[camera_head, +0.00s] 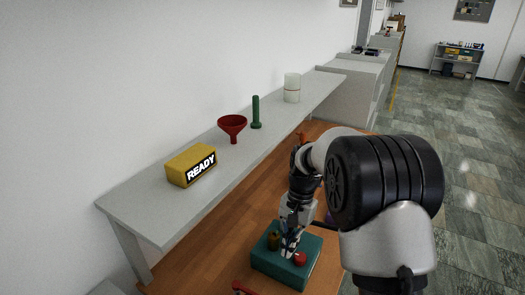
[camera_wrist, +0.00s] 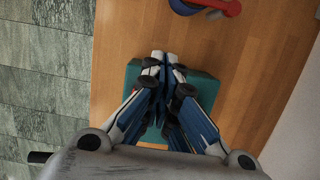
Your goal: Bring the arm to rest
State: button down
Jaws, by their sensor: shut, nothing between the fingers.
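My gripper (camera_head: 287,252) points down over a teal block (camera_head: 270,267) on the wooden bench. A small brown-gold piece and a red round piece (camera_head: 300,259) sit on the block, to either side of the fingers. In the wrist view my gripper (camera_wrist: 165,57) has its fingertips together with nothing between them. The teal block (camera_wrist: 205,95) lies beneath it, mostly hidden by the fingers. I cannot tell whether the fingertips touch the block. My arm reaches in from the right in the head view.
A grey shelf (camera_head: 160,222) along the wall holds a yellow READY box (camera_head: 191,165), a red funnel (camera_head: 232,126), a green cylinder (camera_head: 256,112) and a whitish container (camera_head: 292,88). A red-and-blue object (camera_wrist: 205,6) lies on the bench (camera_wrist: 265,55). Tiled floor is open at right.

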jog(key=s+d+r+n+t+b, duration=0.2)
jog(key=s+r+n+t, duration=0.1)
jog(key=s+r, duration=0.85)
jog(key=s+d+r+n+t+h+b, duration=0.1)
jog(key=s+n+t, duration=0.2)
jog(key=s, duration=1.2)
jog(key=shift+d+n+t+h, duration=0.3)
jog(key=shift+d+n+t, duration=0.1)
jog(key=shift+t, duration=0.1)
